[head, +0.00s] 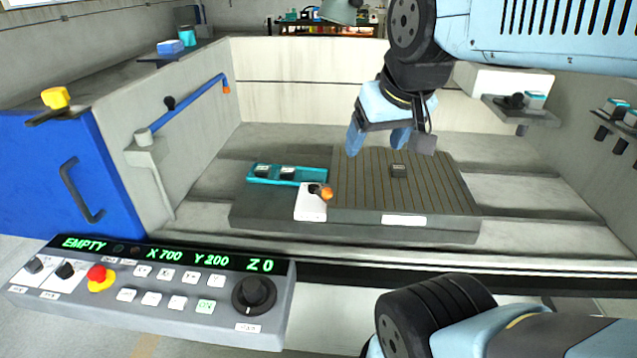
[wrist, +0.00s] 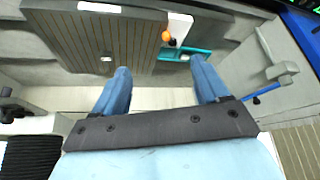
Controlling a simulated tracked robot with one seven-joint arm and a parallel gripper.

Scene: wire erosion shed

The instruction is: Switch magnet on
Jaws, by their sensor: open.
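The magnet chuck (head: 440,190) is a grey ribbed plate, also in the wrist view (wrist: 80,35). At its left front corner is a white switch plate (head: 309,208), with a short lever whose orange knob (head: 327,193) sits right of a dark pivot. The knob shows in the wrist view (wrist: 166,36) beyond my fingertips. A small dark block (head: 398,170) lies on the chuck. My gripper (head: 378,150) is open and empty, its blue fingers above the chuck's back part, apart from the lever. It also shows in the wrist view (wrist: 163,74).
A teal tray (head: 318,178) with dark blocks lies left of the chuck. A control panel (head: 180,295) at front left reads EMPTY and has a red stop button (head: 96,273). A blue pipe (head: 190,110) runs along the tank's left wall. The tank floor behind the tray is clear.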

